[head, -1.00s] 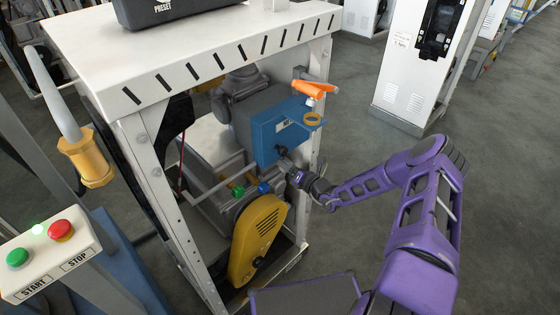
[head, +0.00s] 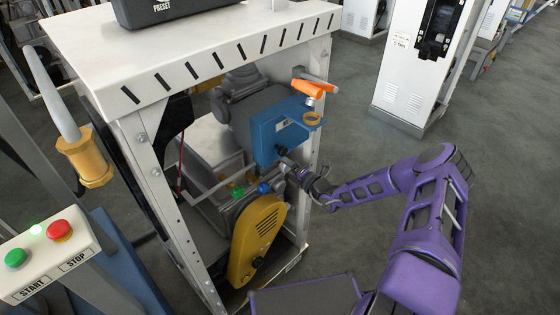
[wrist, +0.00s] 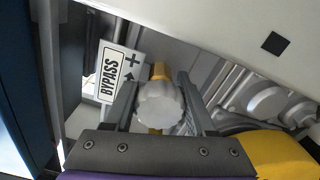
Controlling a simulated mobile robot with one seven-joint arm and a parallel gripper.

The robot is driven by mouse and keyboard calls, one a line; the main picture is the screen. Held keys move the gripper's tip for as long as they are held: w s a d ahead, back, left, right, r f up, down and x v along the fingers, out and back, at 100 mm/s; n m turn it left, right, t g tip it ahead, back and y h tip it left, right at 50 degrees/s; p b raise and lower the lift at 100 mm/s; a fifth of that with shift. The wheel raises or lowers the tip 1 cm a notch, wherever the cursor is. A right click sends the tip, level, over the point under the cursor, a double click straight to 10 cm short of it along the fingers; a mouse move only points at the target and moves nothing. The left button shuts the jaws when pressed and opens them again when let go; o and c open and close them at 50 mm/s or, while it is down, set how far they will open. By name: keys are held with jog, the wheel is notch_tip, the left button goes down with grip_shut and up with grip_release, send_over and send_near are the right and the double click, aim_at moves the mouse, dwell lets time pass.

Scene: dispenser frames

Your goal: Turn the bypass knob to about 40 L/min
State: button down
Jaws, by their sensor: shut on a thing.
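The bypass knob (wrist: 158,106) is a pale, scalloped round knob in the wrist view, with a yellow part showing behind it. My gripper (wrist: 160,100) has one finger on each side of the knob and is shut on it. The BYPASS label (wrist: 112,76), with a plus sign and an arrow, stands left of the knob. No flow reading in L/min can be made out.
Green (head: 238,191) and blue (head: 263,188) knobs and a yellow cover (head: 258,235) are close below. A white frame post (head: 316,110) stands at the right. Open floor lies further right.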

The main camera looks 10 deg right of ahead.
dwell(0.3)
jog(key=shift+c, duration=1.2)
grip_release()
jog(key=p+v, duration=0.1)
jog(key=v, duration=1.6)
jog(key=shift+s+p, duration=0.25)
jog(key=shift+p, duration=0.1)
jog(key=shift+d, duration=0.1)
